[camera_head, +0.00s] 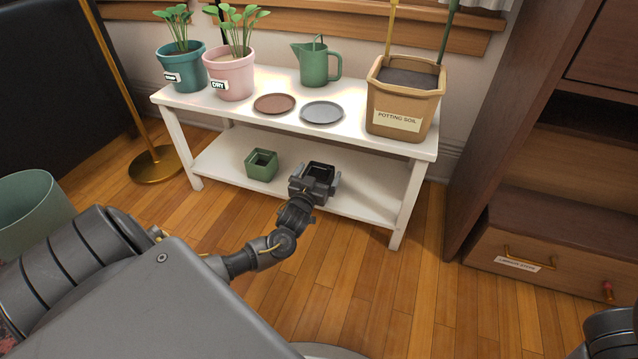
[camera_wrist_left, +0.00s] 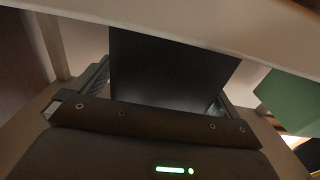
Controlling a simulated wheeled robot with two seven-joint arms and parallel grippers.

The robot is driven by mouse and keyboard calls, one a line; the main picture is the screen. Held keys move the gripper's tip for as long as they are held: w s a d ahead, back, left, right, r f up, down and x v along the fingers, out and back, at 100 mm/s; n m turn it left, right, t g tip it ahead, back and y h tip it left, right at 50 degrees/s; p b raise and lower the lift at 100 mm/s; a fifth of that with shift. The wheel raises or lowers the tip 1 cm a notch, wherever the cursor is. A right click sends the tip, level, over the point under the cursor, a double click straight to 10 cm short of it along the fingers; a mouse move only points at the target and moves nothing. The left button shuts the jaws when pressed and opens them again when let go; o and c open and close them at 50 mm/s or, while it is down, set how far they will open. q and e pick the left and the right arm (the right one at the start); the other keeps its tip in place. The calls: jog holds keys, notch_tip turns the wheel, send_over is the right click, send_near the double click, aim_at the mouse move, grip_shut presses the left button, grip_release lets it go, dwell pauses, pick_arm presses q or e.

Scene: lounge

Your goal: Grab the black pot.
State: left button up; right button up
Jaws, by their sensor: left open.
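The black pot (camera_head: 320,170) is a small square pot on the lower shelf of the white bench (camera_head: 230,158). My left gripper (camera_head: 315,182) is at the pot with its fingers open on either side of it. In the left wrist view, the dark flat wall of the black pot (camera_wrist_left: 170,68) fills the space between the two fingers (camera_wrist_left: 155,95). I cannot tell whether either finger touches it. My right gripper is out of view; only part of the right arm shows at the lower right.
A green square pot (camera_head: 261,165) stands left of the black pot. The bench top above holds two plant pots (camera_head: 231,76), saucers (camera_head: 322,112), a green watering can (camera_head: 315,64) and a potting soil bin (camera_head: 402,100). A wooden cabinet (camera_head: 535,215) stands at the right.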

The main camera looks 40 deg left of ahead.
pick_arm(q)
jog(key=shift+w, duration=0.2)
jog(key=c, duration=1.1)
jog(key=shift+o, duration=0.2)
